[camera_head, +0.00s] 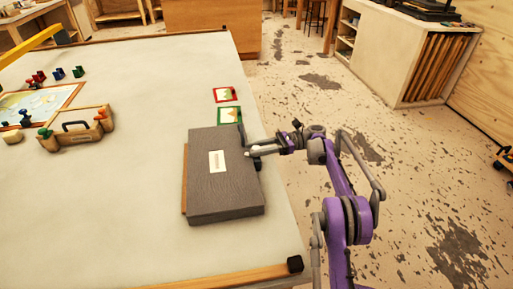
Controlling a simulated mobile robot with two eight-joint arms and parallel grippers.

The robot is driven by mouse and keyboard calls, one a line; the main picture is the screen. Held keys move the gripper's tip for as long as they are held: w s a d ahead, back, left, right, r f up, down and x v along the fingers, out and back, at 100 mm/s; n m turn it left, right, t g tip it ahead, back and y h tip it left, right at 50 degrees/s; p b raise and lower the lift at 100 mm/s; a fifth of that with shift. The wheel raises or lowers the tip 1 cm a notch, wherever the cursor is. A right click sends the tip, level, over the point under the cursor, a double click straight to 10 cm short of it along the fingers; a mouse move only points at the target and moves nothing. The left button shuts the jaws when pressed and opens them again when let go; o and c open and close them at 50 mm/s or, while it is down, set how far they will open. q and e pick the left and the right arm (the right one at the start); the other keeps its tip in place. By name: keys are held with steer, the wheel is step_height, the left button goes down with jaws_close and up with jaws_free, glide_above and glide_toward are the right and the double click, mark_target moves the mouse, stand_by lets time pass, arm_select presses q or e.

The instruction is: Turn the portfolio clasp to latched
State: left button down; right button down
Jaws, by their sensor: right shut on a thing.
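A dark grey portfolio (222,180) lies flat on the pale table (120,215), near its right edge. A white label (217,161) is on its top face. My right gripper (252,151) reaches in from the right, at the portfolio's right edge. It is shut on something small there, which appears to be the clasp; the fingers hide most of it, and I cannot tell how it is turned. My left gripper is not in view.
Two small framed cards, one red (226,94) and one green (229,115), lie behind the portfolio. A wooden case with a dark handle (76,126), a map board (35,103) and several small coloured pieces stand at the left. The table's middle is clear.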

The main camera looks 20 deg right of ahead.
mark_target(256, 147)
steer(key=shift+n+g, duration=0.3)
steer(key=shift+g, duration=0.2)
steer(key=c, duration=0.6)
jaws_free()
steer(key=shift+o, duration=0.2)
steer(key=shift+r, duration=0.1)
step_height(256, 147, up, 10)
steer(key=shift+f+p, duration=0.1)
steer(key=shift+p, duration=0.65)
